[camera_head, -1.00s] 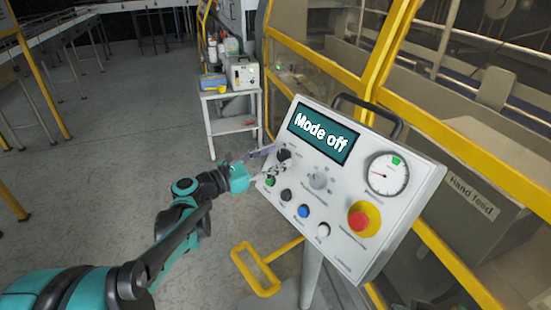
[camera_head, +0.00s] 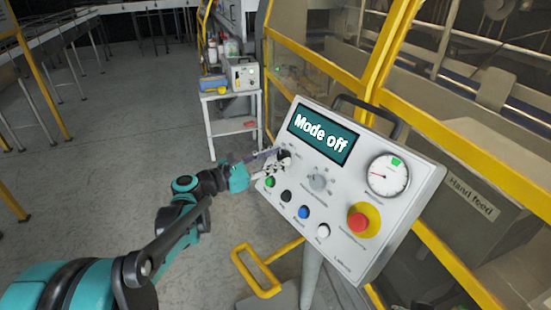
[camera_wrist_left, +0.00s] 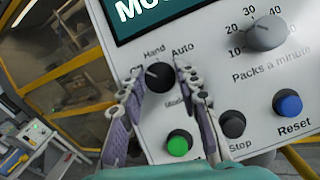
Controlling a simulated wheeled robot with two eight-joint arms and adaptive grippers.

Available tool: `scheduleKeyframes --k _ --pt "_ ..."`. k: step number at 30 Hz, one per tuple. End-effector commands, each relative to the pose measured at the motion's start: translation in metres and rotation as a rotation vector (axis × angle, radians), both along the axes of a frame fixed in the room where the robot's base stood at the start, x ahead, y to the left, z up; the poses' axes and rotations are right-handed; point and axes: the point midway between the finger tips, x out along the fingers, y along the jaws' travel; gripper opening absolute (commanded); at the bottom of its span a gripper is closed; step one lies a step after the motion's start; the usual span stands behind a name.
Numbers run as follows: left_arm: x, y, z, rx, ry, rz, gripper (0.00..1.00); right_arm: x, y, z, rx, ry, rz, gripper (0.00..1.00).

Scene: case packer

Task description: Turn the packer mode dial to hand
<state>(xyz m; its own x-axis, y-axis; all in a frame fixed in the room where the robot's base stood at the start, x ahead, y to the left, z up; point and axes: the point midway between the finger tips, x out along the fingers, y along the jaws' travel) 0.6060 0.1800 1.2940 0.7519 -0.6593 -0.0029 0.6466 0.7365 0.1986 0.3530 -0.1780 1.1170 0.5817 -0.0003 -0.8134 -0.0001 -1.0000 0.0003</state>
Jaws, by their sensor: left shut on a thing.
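The packer mode dial (camera_wrist_left: 159,76) is a black round knob on the sloping white control panel (camera_head: 340,255). Off, Hand and Auto are printed around it, and its pale mark points up and left, toward Off. The dial also shows small at the panel's left in the head view (camera_head: 285,154). My left gripper (camera_wrist_left: 163,84) is shut on the dial, one finger on each side. In the head view my left gripper (camera_head: 279,160) reaches it from the left. The screen (camera_head: 320,133) reads "Mode off". My right gripper is not in view.
Below the dial are green (camera_wrist_left: 179,145), black (camera_wrist_left: 232,124) and blue (camera_wrist_left: 288,104) buttons. The speed knob (camera_head: 318,182), gauge (camera_head: 387,174) and red emergency button (camera_head: 358,221) lie to the right. A yellow guard frame stands behind. The floor at left is open.

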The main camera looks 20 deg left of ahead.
Motion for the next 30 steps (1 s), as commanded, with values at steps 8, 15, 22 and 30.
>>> scheduleKeyframes --k 8,15,22,30 --pt "0.002 0.002 0.001 0.147 -0.114 -0.109 0.04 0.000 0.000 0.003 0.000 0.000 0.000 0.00" --pt "0.003 0.003 0.002 0.295 -0.229 -0.217 0.04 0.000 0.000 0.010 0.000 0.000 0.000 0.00" --pt "0.004 0.004 0.003 0.413 -0.321 -0.302 0.04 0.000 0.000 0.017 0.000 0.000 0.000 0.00" --pt "0.004 0.004 0.003 0.501 -0.388 -0.367 0.04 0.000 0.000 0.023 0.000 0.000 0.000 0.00"
